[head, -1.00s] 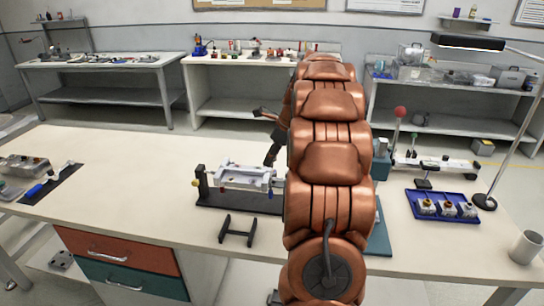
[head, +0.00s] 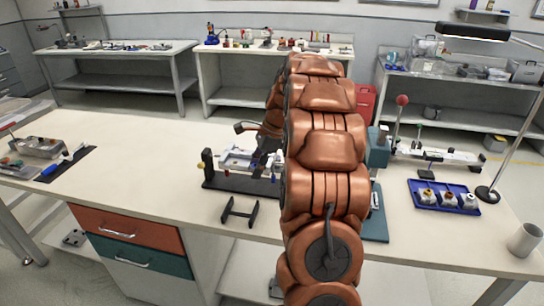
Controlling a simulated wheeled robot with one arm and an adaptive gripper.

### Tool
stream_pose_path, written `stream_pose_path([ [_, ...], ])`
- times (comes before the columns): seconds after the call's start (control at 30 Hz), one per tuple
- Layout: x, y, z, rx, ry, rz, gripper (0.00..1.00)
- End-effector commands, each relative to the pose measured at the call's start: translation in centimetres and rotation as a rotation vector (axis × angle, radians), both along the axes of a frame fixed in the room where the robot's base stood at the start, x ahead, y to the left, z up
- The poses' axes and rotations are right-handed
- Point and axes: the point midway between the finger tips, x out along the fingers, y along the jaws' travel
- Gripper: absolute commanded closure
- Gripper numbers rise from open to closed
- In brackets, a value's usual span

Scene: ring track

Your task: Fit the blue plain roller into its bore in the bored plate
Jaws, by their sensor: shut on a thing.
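My gripper (head: 262,164) is small and dark in the head view, at the right part of a pale metal piece (head: 234,158) clamped in a dark fixture. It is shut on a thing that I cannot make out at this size. My copper-coloured arm covers the right end of the fixture. I cannot tell whether the pale piece is the bored plate, and no bore can be made out. I see no blue roller lying free. I cannot tell whether the gripper touches the pale piece.
A black stand (head: 240,211) is in front of the fixture. A blue tray (head: 444,197) with several small parts, a lamp (head: 487,194) and a grey cup (head: 524,240) are on the right. A blue-handled tool (head: 52,168) lies at the left. The bench (head: 140,165) is clear left of the fixture.

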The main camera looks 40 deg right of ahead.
Motion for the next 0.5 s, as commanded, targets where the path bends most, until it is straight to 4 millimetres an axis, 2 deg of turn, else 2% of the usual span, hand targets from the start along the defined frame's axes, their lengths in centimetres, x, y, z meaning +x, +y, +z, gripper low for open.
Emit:
stream_pose_path([
  [0.03, 0.5, 1.9, -0.7, 0.003, 0.003, 0.116, 1.00],
  [0.1, 1.0, 4.4, -1.6, 0.002, 0.002, 0.293, 1.00],
  [0.4, 2.9, 14.9, -5.7, 0.001, 0.005, 1.059, 1.00],
  [0.5, 3.4, 17.7, -6.9, 0.002, 0.005, 1.275, 1.00],
])
